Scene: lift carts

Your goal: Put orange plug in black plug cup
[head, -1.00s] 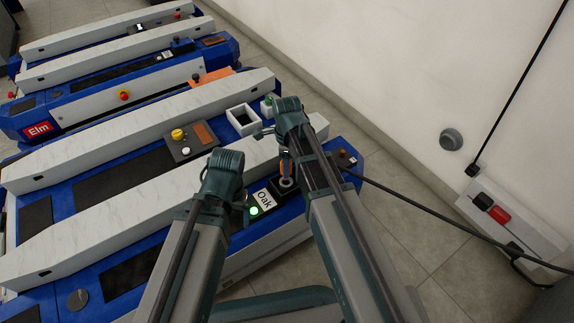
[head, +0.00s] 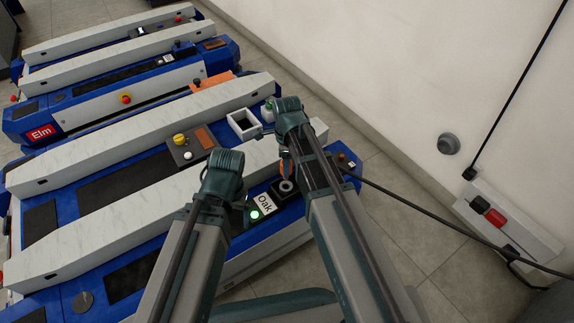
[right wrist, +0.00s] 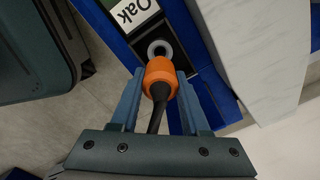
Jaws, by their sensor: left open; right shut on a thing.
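The orange plug (right wrist: 160,72) is between the fingers of my right gripper (right wrist: 160,80), which is shut on it. Its black cable trails back between the fingers. The black plug cup (right wrist: 172,53) with a grey ring lies just beyond the plug's front end, next to the Oak label. The ring shows uncovered, so the plug is outside the cup; the exact gap is hard to tell. In the head view, the plug (head: 285,168) appears just above the cup (head: 274,195), partly hidden by my right arm. My left gripper (head: 241,207) is open near the green-lit button, its fingers small and partly hidden.
The Oak label (head: 265,202) and green button (head: 255,215) sit beside the cup on the blue cart. A white square bin (head: 243,123) stands farther back. The cable runs right to a wall box (head: 505,222). Another cart, labelled Elm (head: 42,133), stands behind.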

